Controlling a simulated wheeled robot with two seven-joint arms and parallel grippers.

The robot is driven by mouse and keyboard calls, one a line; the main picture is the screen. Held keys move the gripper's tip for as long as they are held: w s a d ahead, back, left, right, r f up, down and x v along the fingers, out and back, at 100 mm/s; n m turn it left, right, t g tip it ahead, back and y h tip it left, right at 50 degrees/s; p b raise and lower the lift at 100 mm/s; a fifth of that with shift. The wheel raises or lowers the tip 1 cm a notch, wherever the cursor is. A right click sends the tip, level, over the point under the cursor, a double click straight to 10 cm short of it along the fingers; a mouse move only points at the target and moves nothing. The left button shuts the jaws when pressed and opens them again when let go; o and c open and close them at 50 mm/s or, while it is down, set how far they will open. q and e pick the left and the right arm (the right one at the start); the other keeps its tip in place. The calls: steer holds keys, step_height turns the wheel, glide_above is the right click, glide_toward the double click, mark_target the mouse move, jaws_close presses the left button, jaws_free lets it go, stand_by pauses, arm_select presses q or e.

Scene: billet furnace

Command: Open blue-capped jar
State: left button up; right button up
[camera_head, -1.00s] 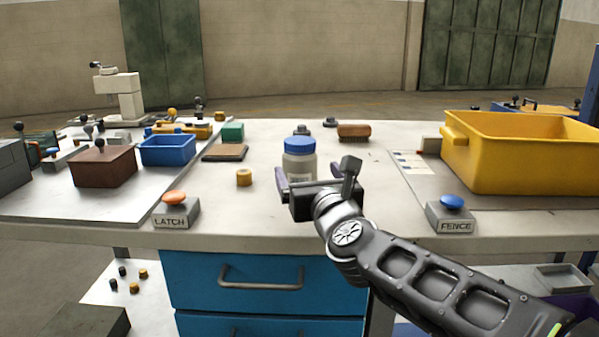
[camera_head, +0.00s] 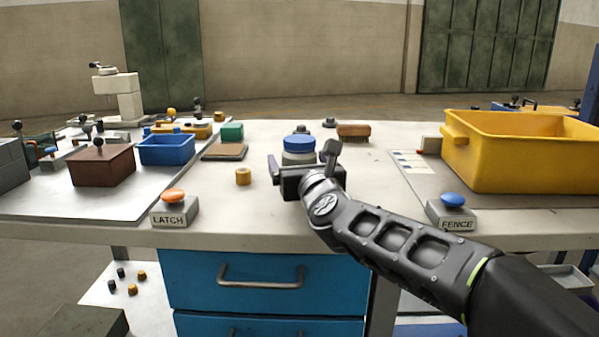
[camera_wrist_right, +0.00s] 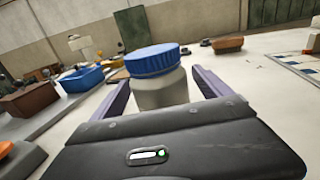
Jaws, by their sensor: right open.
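The jar (camera_head: 299,158) has a grey-white body and a blue ribbed cap (camera_head: 299,142). It stands upright on the white bench, with its lower part hidden behind my right gripper (camera_head: 304,168) in the head view. In the right wrist view the jar (camera_wrist_right: 160,91) with its blue cap (camera_wrist_right: 152,60) stands between the two open purple fingers (camera_wrist_right: 165,85), below the level of the cap. A gap shows between the jar and the right finger; contact on the left side cannot be told. My left gripper is not in view.
A yellow bin (camera_head: 520,150) stands at the right. A FENCE button (camera_head: 452,213) and a LATCH button (camera_head: 174,211) sit near the front edge. A brass cylinder (camera_head: 243,176) is left of the jar. A brush (camera_head: 354,132) lies behind it. Blue drawers (camera_head: 265,280) are below.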

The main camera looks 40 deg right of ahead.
mark_target(300, 138)
stand_by(0.5)
steer(key=shift+r, duration=0.1)
steer(key=c, duration=1.8)
step_height(300, 138, up, 9)
steer(key=p, duration=0.6)
steer(key=shift+r, duration=0.15)
steer(key=shift+r+p, duration=0.35)
steer(key=shift+r, duration=0.05)
steer(key=o, duration=1.2)
jaws_close()
steer(key=shift+s+f, duration=0.1)
